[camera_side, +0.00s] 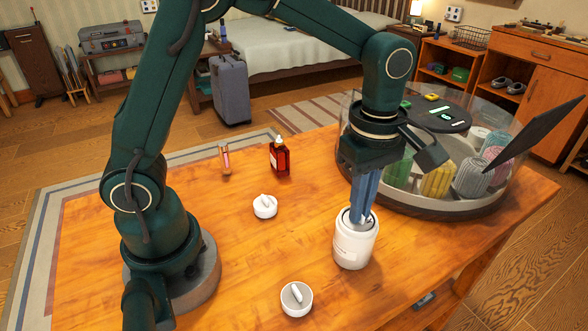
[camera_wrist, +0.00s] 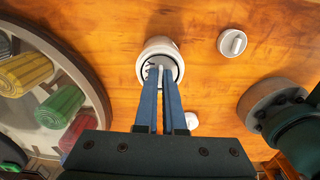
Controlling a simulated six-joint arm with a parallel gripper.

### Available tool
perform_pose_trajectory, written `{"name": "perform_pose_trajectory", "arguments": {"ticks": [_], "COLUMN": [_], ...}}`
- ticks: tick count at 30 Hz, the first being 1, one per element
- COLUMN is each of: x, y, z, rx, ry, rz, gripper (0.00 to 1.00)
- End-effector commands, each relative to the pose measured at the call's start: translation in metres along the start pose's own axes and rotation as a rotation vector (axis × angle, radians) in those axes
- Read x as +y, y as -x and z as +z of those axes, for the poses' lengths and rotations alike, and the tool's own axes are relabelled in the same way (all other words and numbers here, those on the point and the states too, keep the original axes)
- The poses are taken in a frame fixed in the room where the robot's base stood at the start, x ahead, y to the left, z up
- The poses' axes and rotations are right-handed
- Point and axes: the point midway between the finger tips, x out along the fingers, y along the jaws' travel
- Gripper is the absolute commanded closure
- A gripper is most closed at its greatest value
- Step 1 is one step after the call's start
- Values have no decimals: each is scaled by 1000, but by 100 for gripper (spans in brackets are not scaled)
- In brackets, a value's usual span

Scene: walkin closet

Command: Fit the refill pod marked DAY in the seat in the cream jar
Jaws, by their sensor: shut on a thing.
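The white cream jar (camera_side: 354,246) stands upright on the wooden table, and it also shows in the wrist view (camera_wrist: 152,46). My gripper (camera_side: 358,218) points down with its blue fingertips at the jar's open mouth. In the wrist view the fingers (camera_wrist: 161,74) close on a small pale upright grip, which I take to be that of a refill pod. Two round white pieces with raised grips lie on the table, one behind (camera_side: 265,207) and one in front (camera_side: 297,301).
A clear-walled round bin (camera_side: 425,207) with colored ribbed rolls stands right of the jar. An amber bottle (camera_side: 280,160) and a small pink-filled vial (camera_side: 226,160) stand at the back. The table's middle front is mostly clear.

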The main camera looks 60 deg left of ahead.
Motion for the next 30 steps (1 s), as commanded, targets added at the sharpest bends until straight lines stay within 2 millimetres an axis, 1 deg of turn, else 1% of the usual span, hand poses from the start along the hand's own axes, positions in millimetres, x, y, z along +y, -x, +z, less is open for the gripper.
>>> {"name": "perform_pose_trajectory", "arguments": {"ticks": [30], "x": [0], "y": [-12], "z": [0], "rx": [0], "ry": [0], "rz": [1], "gripper": [100]}}
